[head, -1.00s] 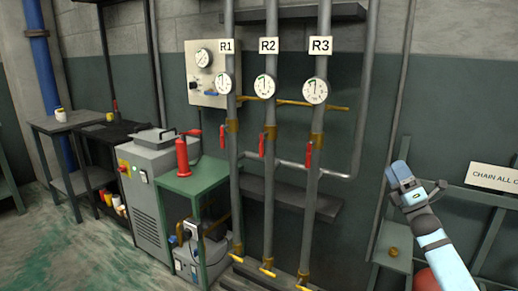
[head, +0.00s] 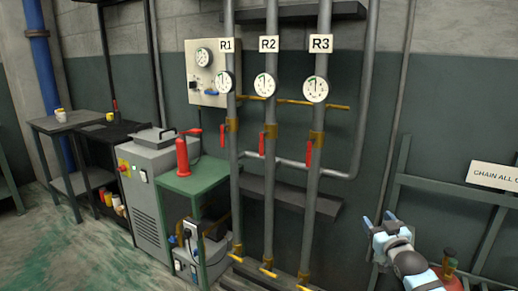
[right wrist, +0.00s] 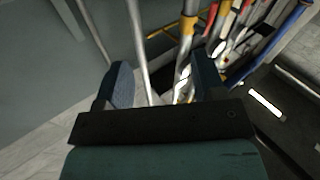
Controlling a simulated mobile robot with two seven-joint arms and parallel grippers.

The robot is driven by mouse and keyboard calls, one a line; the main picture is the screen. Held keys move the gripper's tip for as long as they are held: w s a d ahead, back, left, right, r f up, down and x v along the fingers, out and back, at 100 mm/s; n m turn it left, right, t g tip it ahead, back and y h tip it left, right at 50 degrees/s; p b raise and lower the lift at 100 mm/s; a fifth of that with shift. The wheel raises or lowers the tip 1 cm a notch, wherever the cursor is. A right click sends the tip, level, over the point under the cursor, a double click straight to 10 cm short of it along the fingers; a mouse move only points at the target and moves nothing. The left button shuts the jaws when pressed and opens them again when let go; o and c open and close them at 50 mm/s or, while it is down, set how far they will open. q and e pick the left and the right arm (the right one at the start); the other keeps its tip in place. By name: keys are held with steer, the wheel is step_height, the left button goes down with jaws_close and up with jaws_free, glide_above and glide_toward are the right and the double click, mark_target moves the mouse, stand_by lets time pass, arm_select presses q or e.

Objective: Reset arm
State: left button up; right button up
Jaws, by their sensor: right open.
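My right gripper (head: 378,220) is at the lower right of the head view, with its two blue fingertips apart. It is in front of the dark green wall, to the right of the R3 pipe (head: 318,150), touching nothing that I can see. In the right wrist view the gripper (right wrist: 160,85) is open with nothing between its fingers. Pipes and yellow parts show beyond the fingers there. My left gripper is not in view.
Three labelled pipes with gauges and red-handled valves stand in the middle. A rack with a chain sign (head: 495,175) and a red cylinder (head: 447,280) is at right.

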steer(key=s+a+f+y+b, duration=0.1)
steer(key=s+a+f+y, duration=0.1)
steer(key=s+a, duration=0.65)
steer(key=s+a+f+n+g+y+b, duration=0.15)
steer(key=s+a, duration=0.35)
steer(key=s, duration=0.7)
steer(key=s+a+f+m+y+b, duration=0.1)
steer(key=s+a+f+y, duration=0.15)
steer(key=s+a, duration=0.6)
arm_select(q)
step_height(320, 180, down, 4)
arm_select(e)
steer(key=s+r+y, duration=0.1)
steer(key=s+r, duration=0.5)
steer(key=s, duration=0.4)
arm_select(q)
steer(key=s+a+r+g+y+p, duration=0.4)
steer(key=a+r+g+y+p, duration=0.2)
steer(key=p, duration=3.1)
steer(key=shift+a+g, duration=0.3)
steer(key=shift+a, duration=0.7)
arm_select(e)
steer(key=s+d+r+g+h, duration=0.3)
steer(key=d+r+g+h, duration=0.1)
steer(key=d+g+h, duration=0.1)
steer(key=shift+s+d+r+g+h, duration=0.4)
steer(key=shift+d+g, duration=0.25)
steer(key=shift+d, duration=0.45)
